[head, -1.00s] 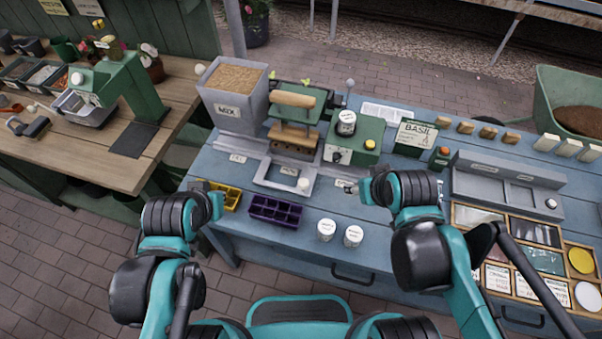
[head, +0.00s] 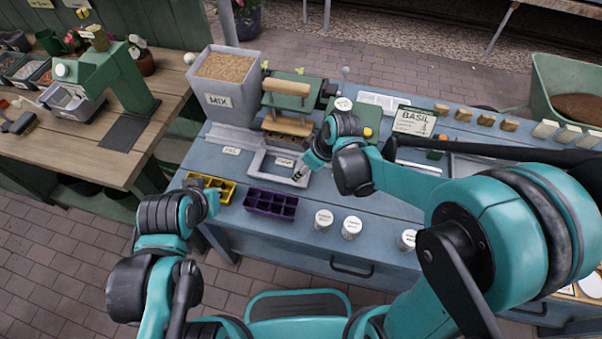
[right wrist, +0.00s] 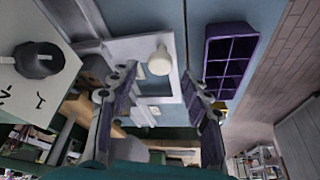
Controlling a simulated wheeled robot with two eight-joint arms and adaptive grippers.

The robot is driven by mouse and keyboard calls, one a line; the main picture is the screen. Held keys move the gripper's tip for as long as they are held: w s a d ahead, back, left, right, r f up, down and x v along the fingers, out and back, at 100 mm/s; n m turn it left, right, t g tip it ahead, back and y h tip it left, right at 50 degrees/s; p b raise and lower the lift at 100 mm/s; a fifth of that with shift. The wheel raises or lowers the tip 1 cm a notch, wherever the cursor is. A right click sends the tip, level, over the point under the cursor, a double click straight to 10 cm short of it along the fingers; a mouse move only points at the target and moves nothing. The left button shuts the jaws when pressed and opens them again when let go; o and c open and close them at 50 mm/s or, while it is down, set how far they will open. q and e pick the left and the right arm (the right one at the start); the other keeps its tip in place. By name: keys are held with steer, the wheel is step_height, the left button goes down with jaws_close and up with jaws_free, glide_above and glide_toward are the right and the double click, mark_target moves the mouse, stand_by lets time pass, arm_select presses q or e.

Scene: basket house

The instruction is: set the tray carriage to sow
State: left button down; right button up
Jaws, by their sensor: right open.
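The tray carriage is a light grey rectangular frame (head: 256,164) at the front of the sowing machine (head: 290,105). It also shows in the right wrist view (right wrist: 119,48), with a round white knob (right wrist: 159,62) at its near corner. My right gripper (head: 300,174) is open over the carriage's right side. In the right wrist view its spread fingers (right wrist: 158,72) stand on either side of the knob, without clear contact. Small labels (head: 231,151) lie by the carriage, too small to read. My left gripper (head: 214,204) is beside the yellow tray; its fingers cannot be made out.
A yellow cell tray (head: 222,198) and a purple cell tray (head: 248,205) stand along the bench's front edge. White jars (head: 323,221) stand right of them. The mix hopper (head: 228,112) is behind left. My right forearm covers much of the bench's right side.

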steer(key=shift+b+x, duration=0.45)
steer(key=shift+x, duration=1.1)
jaws_close()
steer(key=s+d, duration=0.2)
steer(key=d, duration=0.4)
steer(key=s+d, duration=0.2)
steer(key=d, duration=0.4)
steer(key=s+d, duration=0.2)
steer(key=d, duration=0.4)
jaws_free()
